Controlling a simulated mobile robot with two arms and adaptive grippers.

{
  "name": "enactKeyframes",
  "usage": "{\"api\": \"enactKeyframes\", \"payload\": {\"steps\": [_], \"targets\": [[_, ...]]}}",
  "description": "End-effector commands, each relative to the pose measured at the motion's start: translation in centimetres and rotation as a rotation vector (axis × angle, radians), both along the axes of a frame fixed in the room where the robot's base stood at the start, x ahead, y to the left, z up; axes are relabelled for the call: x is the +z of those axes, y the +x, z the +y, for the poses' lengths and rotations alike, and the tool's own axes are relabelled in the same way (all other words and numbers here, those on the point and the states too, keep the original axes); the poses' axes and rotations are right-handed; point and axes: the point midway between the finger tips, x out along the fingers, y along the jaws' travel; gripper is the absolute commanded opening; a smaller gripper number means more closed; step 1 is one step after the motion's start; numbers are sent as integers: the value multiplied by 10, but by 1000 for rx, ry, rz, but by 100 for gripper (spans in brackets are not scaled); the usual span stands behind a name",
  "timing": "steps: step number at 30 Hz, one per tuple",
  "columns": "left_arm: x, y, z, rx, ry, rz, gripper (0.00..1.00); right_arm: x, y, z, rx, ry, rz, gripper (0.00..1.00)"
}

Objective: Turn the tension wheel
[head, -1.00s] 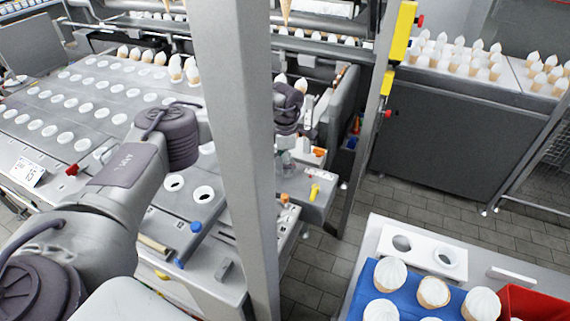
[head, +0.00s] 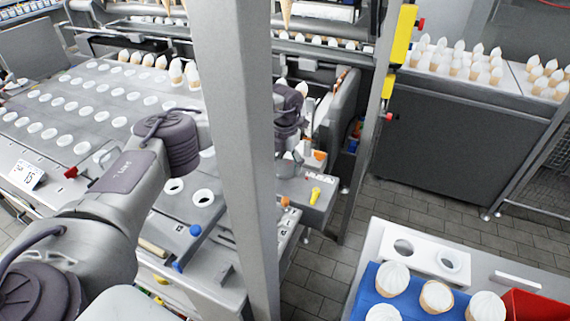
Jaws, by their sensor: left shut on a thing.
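My left arm comes in from the left and passes behind a grey post. My left gripper (head: 292,163) shows just right of that post, low over the end of the machine. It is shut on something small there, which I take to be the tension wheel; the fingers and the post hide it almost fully. An orange part (head: 319,155) is just right of the gripper, and a yellow knob (head: 315,194) sits in front of it on a grey box. My right gripper is not in view.
The upright grey post (head: 240,150) cuts across the view. The machine's plate conveyor (head: 70,125) has rows of round holes, with cones at the back. A blue tray (head: 366,293) with cones is at the lower right. Tiled floor (head: 320,260) lies between.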

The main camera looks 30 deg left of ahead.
Motion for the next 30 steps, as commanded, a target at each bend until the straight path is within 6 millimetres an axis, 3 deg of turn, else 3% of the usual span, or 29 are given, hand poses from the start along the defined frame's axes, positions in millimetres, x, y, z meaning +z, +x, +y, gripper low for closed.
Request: {"api": "enactKeyframes", "payload": {"steps": [10,27,28,30], "targets": [[1,1,2,158,2,-2,44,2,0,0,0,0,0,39],[1,1,2,190,2,-3,44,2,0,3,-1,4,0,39],[1,1,2,190,2,-4,81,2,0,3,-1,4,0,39],[1,1,2,190,2,-3,92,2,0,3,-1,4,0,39]]}}
